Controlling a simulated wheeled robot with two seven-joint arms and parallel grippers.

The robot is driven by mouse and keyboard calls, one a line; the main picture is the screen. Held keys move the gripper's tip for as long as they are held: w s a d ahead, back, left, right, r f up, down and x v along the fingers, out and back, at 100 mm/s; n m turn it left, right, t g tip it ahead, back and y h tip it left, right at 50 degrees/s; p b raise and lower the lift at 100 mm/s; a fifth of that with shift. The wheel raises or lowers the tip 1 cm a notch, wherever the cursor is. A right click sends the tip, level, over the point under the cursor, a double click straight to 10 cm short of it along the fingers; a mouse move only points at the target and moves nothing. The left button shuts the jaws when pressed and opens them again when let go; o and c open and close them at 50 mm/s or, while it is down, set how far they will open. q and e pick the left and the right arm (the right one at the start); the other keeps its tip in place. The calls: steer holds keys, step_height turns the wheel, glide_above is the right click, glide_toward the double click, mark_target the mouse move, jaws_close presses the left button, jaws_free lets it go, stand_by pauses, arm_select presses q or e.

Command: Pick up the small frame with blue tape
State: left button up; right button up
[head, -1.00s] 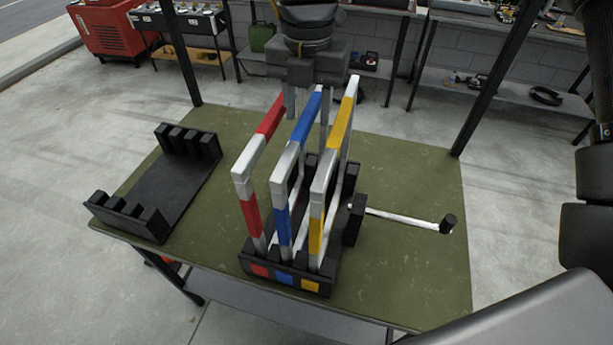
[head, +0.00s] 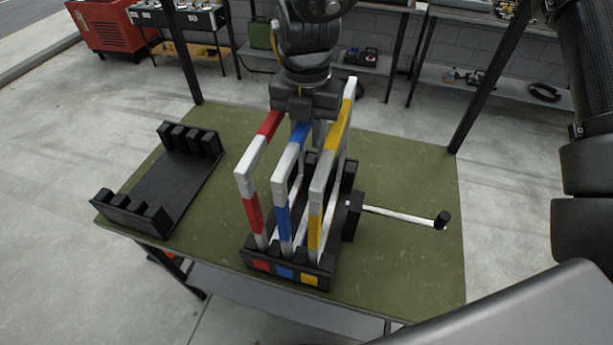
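The small frame with blue tape (head: 299,133) stands upright in the middle slot of a black rack (head: 323,285). A red-taped frame (head: 251,160) stands to its left and a yellow-taped frame (head: 336,135) to its right. My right gripper (head: 307,128) points down over the far part of the blue frame's top bar. Its fingers look apart, one on each side of the bar, with a gap seen on the right side. The left finger is mostly hidden by the frames. My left gripper is not in view.
The rack stands on a green table (head: 410,265). An empty black slotted rack (head: 165,190) lies at the left. A silver rod with a black knob (head: 442,220) sticks out to the right. The yellow and red frames stand close on both sides of the gripper.

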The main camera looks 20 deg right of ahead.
jaws_close()
steer(key=shift+r, duration=0.1)
stand_by(1.0)
